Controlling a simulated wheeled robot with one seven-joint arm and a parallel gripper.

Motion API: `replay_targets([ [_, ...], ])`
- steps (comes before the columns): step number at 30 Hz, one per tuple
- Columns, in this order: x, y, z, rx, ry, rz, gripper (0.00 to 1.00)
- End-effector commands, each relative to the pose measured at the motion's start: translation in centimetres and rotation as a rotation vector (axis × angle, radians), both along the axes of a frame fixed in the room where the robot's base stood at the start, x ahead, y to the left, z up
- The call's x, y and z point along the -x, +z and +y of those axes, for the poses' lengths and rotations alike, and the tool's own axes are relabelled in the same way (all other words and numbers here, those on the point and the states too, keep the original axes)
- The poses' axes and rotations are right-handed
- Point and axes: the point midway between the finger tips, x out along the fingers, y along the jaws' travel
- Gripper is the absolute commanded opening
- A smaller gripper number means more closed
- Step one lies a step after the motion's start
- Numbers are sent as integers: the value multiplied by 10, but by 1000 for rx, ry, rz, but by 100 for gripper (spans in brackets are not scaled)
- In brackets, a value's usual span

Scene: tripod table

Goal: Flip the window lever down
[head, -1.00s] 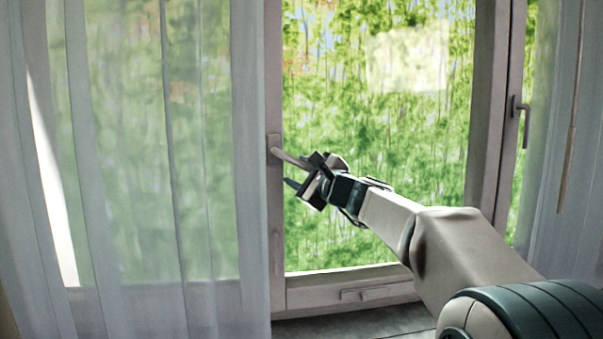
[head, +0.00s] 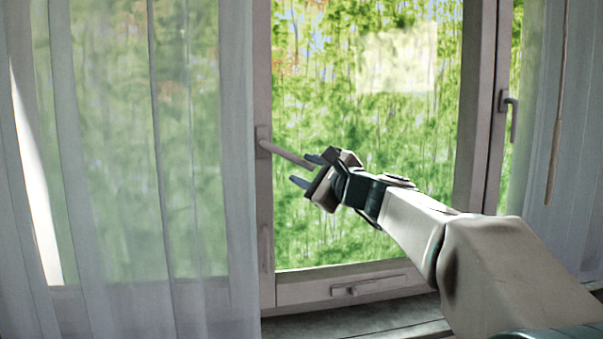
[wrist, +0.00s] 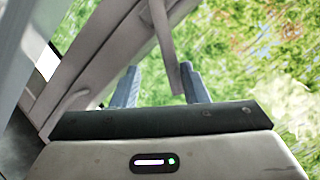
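The window lever (head: 286,153) sits on the left upright of the window frame. It points right and slopes slightly down from its base plate. My gripper (head: 306,170) is open at the lever's free end, with its two blue-grey fingers pointing left. The upper finger is close to the lever tip. In the wrist view, the lever (wrist: 165,45) comes down from the top and its end lies between the spread fingers of my gripper (wrist: 160,86), nearer the right finger. I cannot tell whether they touch.
A sheer curtain (head: 110,130) covers the left side, close to the lever's base. A second handle (head: 513,118) hangs down on the right frame beside another curtain (head: 570,150). A small latch (head: 368,286) is on the bottom rail, above the sill (head: 350,322).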

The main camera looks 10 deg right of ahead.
Motion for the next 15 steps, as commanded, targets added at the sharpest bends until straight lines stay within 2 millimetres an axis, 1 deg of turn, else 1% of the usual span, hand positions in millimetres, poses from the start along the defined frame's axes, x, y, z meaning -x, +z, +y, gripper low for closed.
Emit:
replay_targets([
  [1, 3, -3, -2, 1, 0, 2, 37],
  [15, 31, -1, -20, 0, -1, -1, 37],
])
